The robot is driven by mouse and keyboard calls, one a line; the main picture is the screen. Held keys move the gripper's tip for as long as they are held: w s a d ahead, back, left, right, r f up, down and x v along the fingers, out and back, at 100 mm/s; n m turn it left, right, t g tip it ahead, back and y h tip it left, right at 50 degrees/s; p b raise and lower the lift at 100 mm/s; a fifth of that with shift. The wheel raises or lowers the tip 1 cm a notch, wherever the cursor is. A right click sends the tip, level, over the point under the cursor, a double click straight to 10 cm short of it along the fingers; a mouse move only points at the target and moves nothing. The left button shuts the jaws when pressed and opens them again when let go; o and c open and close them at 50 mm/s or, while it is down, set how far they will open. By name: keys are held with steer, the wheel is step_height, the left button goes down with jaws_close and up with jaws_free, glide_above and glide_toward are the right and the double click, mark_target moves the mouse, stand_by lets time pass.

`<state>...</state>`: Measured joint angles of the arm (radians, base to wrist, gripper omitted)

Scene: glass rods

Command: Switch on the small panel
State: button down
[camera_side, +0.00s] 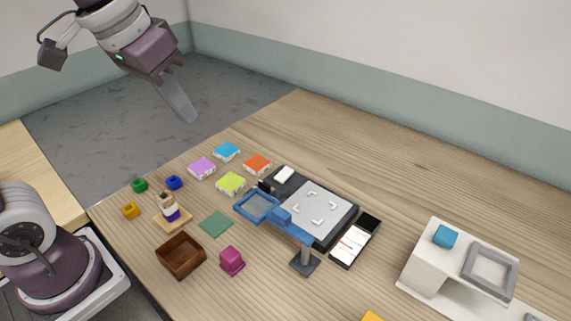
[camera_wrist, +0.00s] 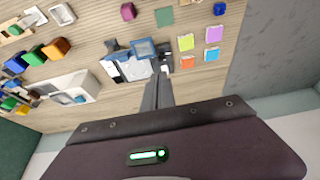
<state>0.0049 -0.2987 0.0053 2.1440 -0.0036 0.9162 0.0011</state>
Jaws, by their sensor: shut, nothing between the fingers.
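A dark flat panel (camera_side: 338,233) lies on the wooden table with a pale grey plate bearing white corner marks. A white block like a switch (camera_side: 284,174) sits at its far left end; whether it is on or off I cannot tell. A small black-and-white slab (camera_side: 355,240) lies to its right. I cannot tell for certain which is the small panel. My gripper (camera_side: 190,119) is shut and empty, high above and away from the table's far left side. In the wrist view, its fingertips (camera_wrist: 160,71) overlap the panel's near edge, touching nothing.
A blue frame on a stand (camera_side: 257,206) overhangs the panel's left part. Several coloured blocks (camera_side: 202,168) lie left of it. A brown box (camera_side: 181,256) and magenta block (camera_side: 232,261) stand in front. A white stand (camera_side: 425,265) is at right. The table behind the panel is clear.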

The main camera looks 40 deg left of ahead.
steer(key=w+f+g, duration=0.1)
steer(key=w+f, duration=0.2)
steer(key=w, duration=0.7)
steer(key=g, duration=0.2)
glide_above(286, 171)
steer(key=s, duration=0.2)
step_height(286, 171, down, 9)
steer(key=shift+s+f, duration=0.15)
steer(key=shift+f, duration=0.05)
steer(key=f, duration=0.4)
steer(key=w+f, duration=0.1)
steer(key=f, duration=0.4)
steer(key=w+f, duration=0.1)
steer(key=f, duration=0.3)
steer(key=shift+w+f, duration=0.1)
steer(key=shift+f, duration=0.3)
steer(key=shift+f, duration=0.25)
